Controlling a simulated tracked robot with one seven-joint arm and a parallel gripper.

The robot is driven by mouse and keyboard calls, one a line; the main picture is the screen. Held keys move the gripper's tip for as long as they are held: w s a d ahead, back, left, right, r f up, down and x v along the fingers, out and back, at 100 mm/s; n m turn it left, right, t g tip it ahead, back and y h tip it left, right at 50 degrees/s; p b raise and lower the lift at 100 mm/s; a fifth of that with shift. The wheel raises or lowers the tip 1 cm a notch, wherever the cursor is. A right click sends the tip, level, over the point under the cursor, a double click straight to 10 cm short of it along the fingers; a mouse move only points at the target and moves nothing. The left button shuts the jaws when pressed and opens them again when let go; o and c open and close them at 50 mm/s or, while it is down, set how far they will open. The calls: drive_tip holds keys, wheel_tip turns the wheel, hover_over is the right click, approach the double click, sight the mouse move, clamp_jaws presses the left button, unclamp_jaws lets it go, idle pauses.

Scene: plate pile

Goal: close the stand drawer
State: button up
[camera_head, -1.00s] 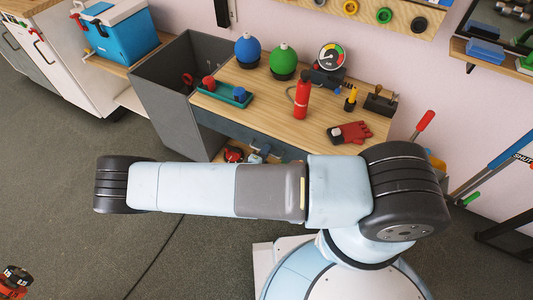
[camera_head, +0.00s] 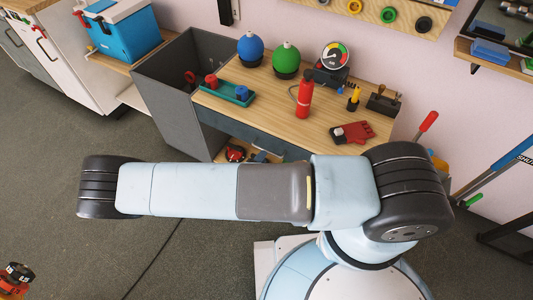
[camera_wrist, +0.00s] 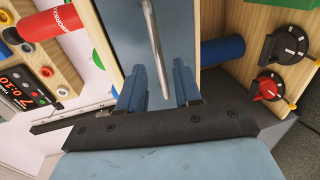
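The stand (camera_head: 300,112) has a wooden top, with a blue-grey drawer front (camera_head: 245,133) below its front edge in the head view. My arm covers part of it. In the wrist view the drawer front (camera_wrist: 190,30) is a flat blue-grey panel with a silver bar handle (camera_wrist: 156,45). My gripper (camera_wrist: 159,85) shows two blue fingers, spread apart, one on each side of the handle's lower end. Nothing is clamped between them. Whether they touch the panel, and how far the drawer stands out, I cannot tell. In the head view the gripper is hidden.
On the stand top are a red extinguisher (camera_head: 304,98), a green tray (camera_head: 226,91), a blue ball-shaped bottle (camera_head: 250,48), a green one (camera_head: 286,60), a gauge (camera_head: 333,56) and a red glove (camera_head: 352,132). A blue cylinder (camera_wrist: 222,50) lies near the drawer front. Floor (camera_head: 60,160) is free at left.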

drive_tip(key=v, duration=0.8)
idle(0.4)
drive_tip(key=w+d+r+m+g+y, duration=0.1)
drive_tip(key=w+d+r+m+g, duration=0.2)
drive_tip(key=r, duration=0.9)
drive_tip(key=w+d+r+m+g, duration=0.25)
drive_tip(key=r+g, duration=0.25)
drive_tip(key=r, duration=0.7)
drive_tip(key=w+d+r+m+g+y, duration=0.15)
drive_tip(key=d+r+m+g, duration=0.25)
drive_tip(key=r, duration=0.8)
drive_tip(key=s+d+r+t+y, duration=0.1)
drive_tip(key=s+d+r+y, duration=0.1)
drive_tip(key=s+d+r, duration=0.3)
drive_tip(key=s+d+r+m+t+y, duration=0.1)
drive_tip(key=s+d+r, duration=0.4)
drive_tip(key=r, duration=0.7)
drive_tip(key=s+d+r+m+t+y, duration=0.1)
drive_tip(key=s+d+r+t+y, duration=0.1)
drive_tip(key=s+d+r, duration=0.3)
wheel_tip(320, 180, up, 4)
drive_tip(key=shift+d+f+y, duration=0.25)
drive_tip(key=shift+d+y, duration=0.2)
drive_tip(key=shift+y, duration=0.1)
